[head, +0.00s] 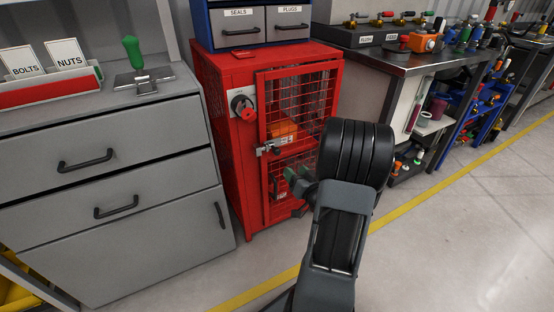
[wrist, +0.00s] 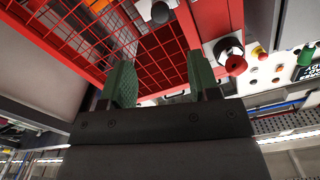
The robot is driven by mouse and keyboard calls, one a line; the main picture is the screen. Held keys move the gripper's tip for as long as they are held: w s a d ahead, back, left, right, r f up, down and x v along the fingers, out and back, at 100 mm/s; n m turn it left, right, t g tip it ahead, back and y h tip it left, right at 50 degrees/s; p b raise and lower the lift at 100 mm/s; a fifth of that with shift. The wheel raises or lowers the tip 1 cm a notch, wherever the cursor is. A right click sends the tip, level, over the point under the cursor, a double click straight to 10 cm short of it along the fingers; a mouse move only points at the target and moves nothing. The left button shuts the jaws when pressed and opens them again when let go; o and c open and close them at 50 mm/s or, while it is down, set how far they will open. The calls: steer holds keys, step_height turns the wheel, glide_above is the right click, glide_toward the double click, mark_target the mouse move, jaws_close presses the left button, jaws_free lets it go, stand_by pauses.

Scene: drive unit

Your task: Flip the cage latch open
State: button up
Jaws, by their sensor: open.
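The red cage cabinet (head: 228,150) stands in the middle of the head view, its mesh door (head: 300,105) shut. The cage latch (head: 268,149), a small metal piece with a dark knob, sits at the left edge of the door. In the wrist view a dark round knob (wrist: 160,12), seemingly the latch's, shows at the top edge. My gripper (head: 297,181) is in front of the lower door, below and right of the latch, partly hidden by my arm. In the wrist view its green fingers (wrist: 163,82) are apart with nothing between them, clear of the knob.
A black-and-red rotary knob (head: 243,106) sticks out above the latch; it also shows right of my fingers in the wrist view (wrist: 229,55). A grey drawer unit (head: 110,170) stands at left, a workbench (head: 385,60) at right. The floor (head: 430,250) in front is clear.

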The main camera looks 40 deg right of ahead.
mark_target(278, 152)
steer(key=w+b, duration=0.1)
steer(key=w, duration=0.3)
steer(key=w+d+b, duration=0.1)
steer(key=w, duration=0.3)
steer(key=w+b, duration=0.1)
steer(key=w, duration=0.4)
steer(key=shift+d, duration=0.4)
jaws_close()
